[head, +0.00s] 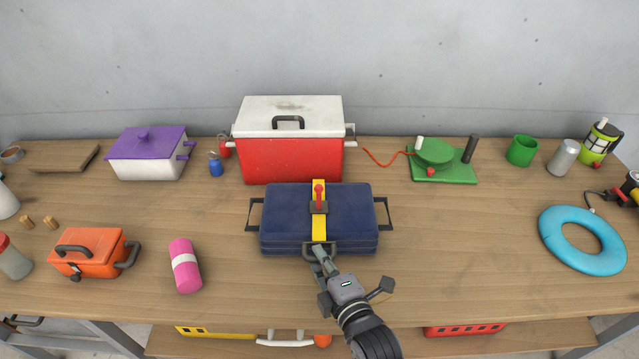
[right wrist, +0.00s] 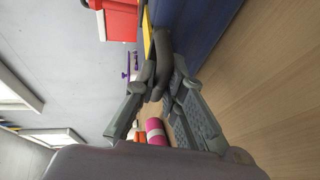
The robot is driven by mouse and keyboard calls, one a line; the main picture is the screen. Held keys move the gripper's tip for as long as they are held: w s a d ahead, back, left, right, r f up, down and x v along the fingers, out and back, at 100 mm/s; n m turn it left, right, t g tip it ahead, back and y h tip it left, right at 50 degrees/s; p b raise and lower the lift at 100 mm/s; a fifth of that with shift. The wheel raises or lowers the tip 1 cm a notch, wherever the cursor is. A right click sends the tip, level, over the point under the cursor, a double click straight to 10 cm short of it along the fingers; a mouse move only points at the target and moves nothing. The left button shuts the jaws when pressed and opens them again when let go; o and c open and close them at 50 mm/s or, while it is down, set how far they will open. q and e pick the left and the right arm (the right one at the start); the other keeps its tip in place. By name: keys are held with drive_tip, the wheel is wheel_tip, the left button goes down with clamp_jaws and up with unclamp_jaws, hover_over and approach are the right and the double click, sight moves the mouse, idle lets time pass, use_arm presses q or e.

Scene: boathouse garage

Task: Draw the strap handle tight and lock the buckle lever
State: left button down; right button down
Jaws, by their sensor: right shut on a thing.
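A dark blue case (head: 280,218) lies on the wooden workbench with a yellow strap (head: 319,228) running front to back over its middle. On the strap is a dark buckle (head: 312,208) with a red lever (head: 319,192) that stands up from it. A dark strap handle (head: 308,250) hangs at the strap's front end. My right gripper (head: 320,253) is shut on this handle at the case's front edge. In the right wrist view the dark handle (right wrist: 161,65) is between the fingers (right wrist: 160,80), beside the yellow strap (right wrist: 148,30). My left gripper is out of view.
A red cooler (head: 290,160) stands close behind the case. An orange toolbox (head: 90,253) and a pink roll (head: 185,266) are to the left. A green winch (head: 435,155) and a blue ring (head: 560,258) are to the right. The bench right of the case is clear.

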drive_tip(key=shift+s+f+p, duration=0.15)
drive_tip(key=shift+s+p, duration=0.5)
drive_tip(key=shift+s, duration=1)
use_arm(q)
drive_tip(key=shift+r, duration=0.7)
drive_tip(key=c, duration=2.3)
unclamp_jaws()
